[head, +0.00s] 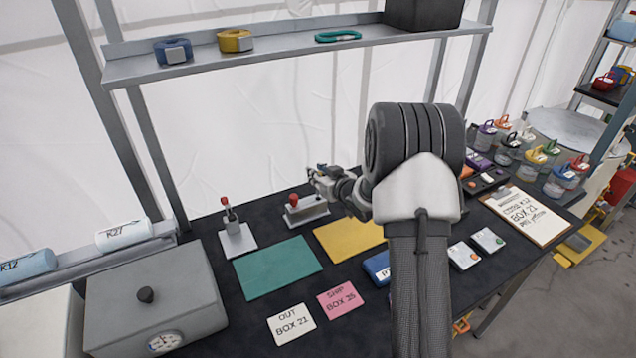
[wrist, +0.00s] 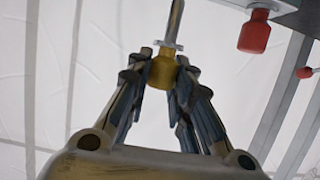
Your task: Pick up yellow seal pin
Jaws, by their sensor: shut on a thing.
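The yellow seal pin shows in the wrist view, with its yellow head (wrist: 163,72) between my fingertips and its metal shank (wrist: 175,22) pointing up in the picture. My gripper (wrist: 163,80) is shut on that yellow head. In the head view my gripper (head: 316,178) is above the table, just behind and over a small metal stand with a red knob (head: 293,199). The pin is too small and too covered by the gripper to make out clearly there.
A red-headed pin (wrist: 254,34) is close by in the wrist view. A second metal stand (head: 238,241) is to the left. A green mat (head: 277,267) and a yellow mat (head: 345,240) lie in front. A shelf (head: 290,58) spans above, and several lidded jars stand at right.

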